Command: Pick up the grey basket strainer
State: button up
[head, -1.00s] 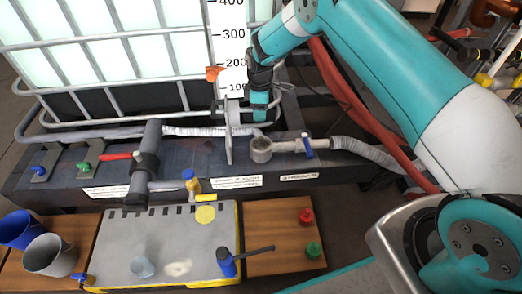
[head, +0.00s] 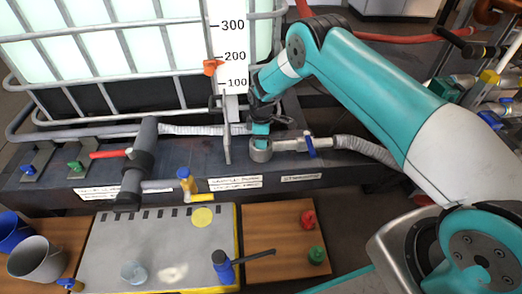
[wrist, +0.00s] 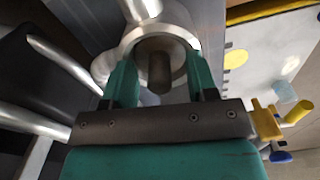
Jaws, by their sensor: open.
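The grey basket strainer (wrist: 160,75) shows in the wrist view as a dark grey upright post inside a round metal housing (wrist: 181,51). In the head view the housing (head: 261,154) is a short grey cup on the pipe, and my gripper hides the strainer there. My gripper (wrist: 158,68) is open, with one teal finger on each side of the post and gaps visible between them. In the head view my gripper (head: 261,133) points down at the mouth of the housing. I cannot tell how deep the fingertips reach.
A blue-handled valve (head: 310,147) is on the pipe right of the housing. An upright grey plate (head: 227,130) stands close on its left. The caged tank (head: 100,60) is behind. A grey-topped work mat (head: 160,245) and a wooden board (head: 275,235) lie in front.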

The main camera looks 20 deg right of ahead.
jog(key=shift+r, duration=0.1)
grip_shut()
